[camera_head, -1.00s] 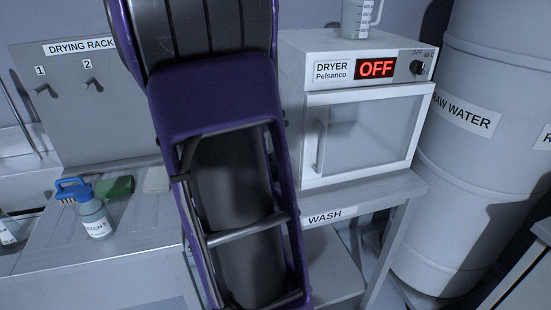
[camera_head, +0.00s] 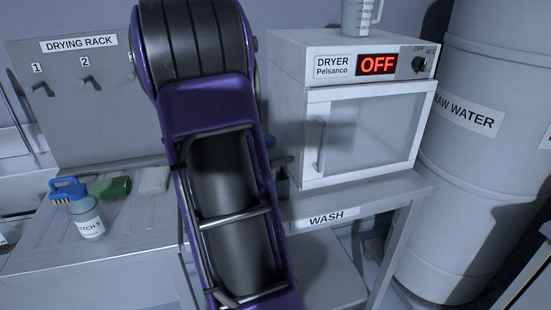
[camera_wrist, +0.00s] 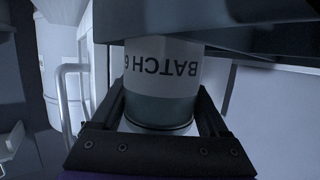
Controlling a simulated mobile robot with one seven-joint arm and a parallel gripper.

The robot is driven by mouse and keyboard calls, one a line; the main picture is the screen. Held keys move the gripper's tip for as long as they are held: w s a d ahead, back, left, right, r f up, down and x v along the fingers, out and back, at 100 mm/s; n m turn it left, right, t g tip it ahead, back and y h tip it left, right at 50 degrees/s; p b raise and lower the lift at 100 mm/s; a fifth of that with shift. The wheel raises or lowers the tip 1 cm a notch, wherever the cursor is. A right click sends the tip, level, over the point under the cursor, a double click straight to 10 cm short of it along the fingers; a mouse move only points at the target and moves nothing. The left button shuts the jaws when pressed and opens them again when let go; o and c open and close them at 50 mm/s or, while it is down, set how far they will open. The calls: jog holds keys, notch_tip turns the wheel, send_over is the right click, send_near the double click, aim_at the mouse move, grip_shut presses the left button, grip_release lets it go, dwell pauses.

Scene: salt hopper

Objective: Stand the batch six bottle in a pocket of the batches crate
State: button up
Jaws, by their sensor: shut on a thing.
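The batch six bottle (camera_wrist: 160,80) fills the middle of the wrist view. Its white label reads "BATCH 6" upside down there. My gripper (camera_wrist: 160,112) is shut around it, with one dark finger on each side. A dark flat surface hides the bottle's far end at the top of that view. The head view shows my arm but not my gripper or this bottle. Another bottle (camera_head: 89,222), with a label that reads "...TCH" and a last character I cannot read, stands on the counter at left. The batches crate is not in view.
A blue-handled brush (camera_head: 68,188), a green item (camera_head: 112,187) and a pale block (camera_head: 154,180) lie on the ribbed counter below the drying rack (camera_head: 65,100). The dryer (camera_head: 355,130) stands on the wash table (camera_head: 380,200). The raw water tank (camera_head: 470,170) is at right.

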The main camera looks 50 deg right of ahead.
jog(key=shift+r, duration=0.1)
jog(key=shift+f, duration=0.65)
jog(key=o, duration=1.6)
jog(key=shift+r, duration=0.15)
jog(key=shift+r, duration=0.35)
jog(key=p+v, duration=0.2)
jog(key=v, duration=1)
jog(key=shift+r, duration=0.1)
